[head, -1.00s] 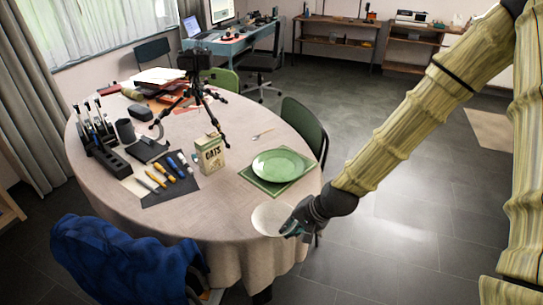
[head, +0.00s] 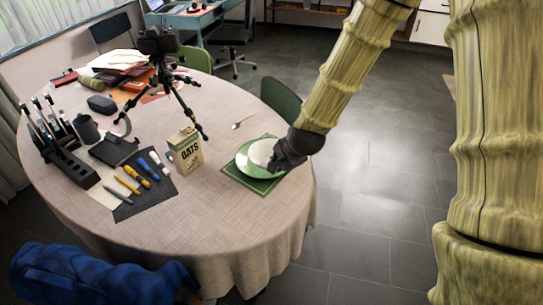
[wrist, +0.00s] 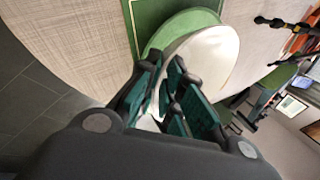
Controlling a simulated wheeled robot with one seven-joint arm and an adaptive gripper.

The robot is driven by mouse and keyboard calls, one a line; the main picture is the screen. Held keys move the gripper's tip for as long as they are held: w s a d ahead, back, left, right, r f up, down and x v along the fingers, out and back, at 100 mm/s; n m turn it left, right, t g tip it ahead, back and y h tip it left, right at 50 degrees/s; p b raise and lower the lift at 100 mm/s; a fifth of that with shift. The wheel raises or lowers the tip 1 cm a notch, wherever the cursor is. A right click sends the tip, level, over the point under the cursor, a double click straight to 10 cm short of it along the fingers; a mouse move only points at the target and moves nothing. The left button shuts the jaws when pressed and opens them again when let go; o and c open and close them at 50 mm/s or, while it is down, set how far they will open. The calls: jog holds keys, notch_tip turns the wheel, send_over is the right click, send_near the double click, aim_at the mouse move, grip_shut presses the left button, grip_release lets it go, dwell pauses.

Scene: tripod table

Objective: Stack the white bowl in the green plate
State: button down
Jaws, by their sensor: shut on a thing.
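The white bowl (head: 262,152) is over the green plate (head: 247,166), which sits on a green square mat (head: 230,172) near the table's right edge. My gripper (head: 284,160) is at the bowl's right side. In the wrist view my gripper (wrist: 172,100) is shut on the rim of the white bowl (wrist: 205,55). The bowl looks tilted there and covers much of the green plate (wrist: 172,28). I cannot tell whether the bowl's base touches the plate.
An oats box (head: 186,151) stands just left of the plate. A fork (head: 242,122) lies behind it. A black tripod (head: 165,75) with a camera stands farther back. Markers lie on a dark sheet (head: 140,200). A green chair (head: 283,100) is behind the table's right edge.

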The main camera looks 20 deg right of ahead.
aim_at(270, 153)
jog(key=w, duration=0.5)
jog(key=w+p, duration=0.1)
jog(key=w, duration=0.1)
jog(key=shift+w+d+f, duration=0.15)
jog(key=shift+d+f, duration=0.15)
jog(key=shift+f, duration=0.05)
jog(key=shift+f+p, duration=0.35)
jog(key=shift+f, duration=1.35)
jog(key=shift+f, duration=0.25)
jog(key=c, duration=1.6)
grip_release()
jog(key=shift+o, duration=0.2)
jog(key=shift+r, duration=0.1)
jog(key=shift+r, duration=0.2)
jog(key=shift+b+v, duration=0.45)
jog(key=shift+v, duration=5.55)
